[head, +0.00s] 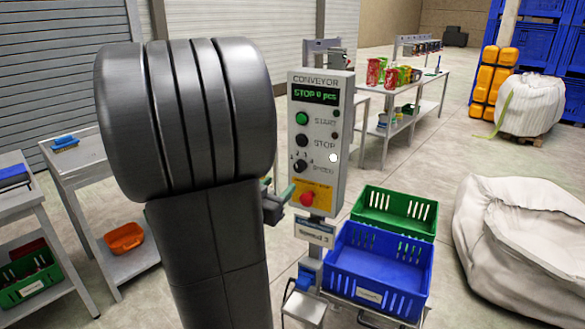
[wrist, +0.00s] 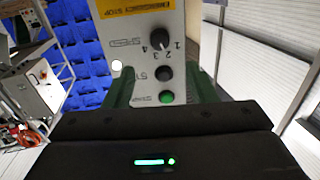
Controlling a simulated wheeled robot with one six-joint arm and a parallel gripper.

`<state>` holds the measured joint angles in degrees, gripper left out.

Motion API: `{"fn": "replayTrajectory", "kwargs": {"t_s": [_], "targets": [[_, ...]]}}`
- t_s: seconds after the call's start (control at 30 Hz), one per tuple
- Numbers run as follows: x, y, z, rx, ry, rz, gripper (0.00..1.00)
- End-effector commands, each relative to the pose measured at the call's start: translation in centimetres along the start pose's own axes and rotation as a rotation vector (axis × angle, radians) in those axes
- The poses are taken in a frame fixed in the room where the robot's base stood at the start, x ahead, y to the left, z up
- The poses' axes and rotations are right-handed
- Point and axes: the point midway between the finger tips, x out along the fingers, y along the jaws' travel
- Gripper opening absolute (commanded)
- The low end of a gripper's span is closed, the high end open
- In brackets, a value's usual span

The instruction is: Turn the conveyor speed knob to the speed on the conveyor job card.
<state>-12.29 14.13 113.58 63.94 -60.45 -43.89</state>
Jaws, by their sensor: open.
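The conveyor control box (head: 318,130) stands upright, its display reading "STOP 0 pcs". Its black speed knob (head: 300,166) sits below the green start and black stop buttons. The wrist view shows the panel upside down, with the speed knob (wrist: 160,40) and the numbers 1 to 4 around it; its pointer seems to be on the side of the numbers, but I cannot tell which one it meets. My gripper (head: 284,194) is at the box's lower left. Its green fingers (wrist: 163,80) are apart with nothing between them, short of the knob. I cannot make out a job card.
A red emergency stop (head: 307,198) on a yellow plate lies just below the knob. A white label plate (head: 314,232) hangs under the box. Blue (head: 375,268) and green (head: 395,211) crates stand at lower right. A white sack (head: 525,240) is farther right.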

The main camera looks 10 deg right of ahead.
Motion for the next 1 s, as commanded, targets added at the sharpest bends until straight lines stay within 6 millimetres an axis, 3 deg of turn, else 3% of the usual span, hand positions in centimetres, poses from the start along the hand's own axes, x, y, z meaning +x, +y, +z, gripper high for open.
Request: {"fn": "replayTrajectory", "kwargs": {"t_s": [0.3,0.5,0.9,0.93,1.0], "targets": [[6.6,0.1,-0.1,-0.001,-0.001,0.003,0.51],[9.2,0.0,0.0,-0.001,-0.001,0.001,0.51],[10.0,0.0,0.0,0.000,-0.001,-0.001,0.51],[10.0,0.0,0.0,0.000,-0.001,-0.001,0.49],[10.0,0.0,0.0,0.000,-0.001,-0.001,0.35]]}}
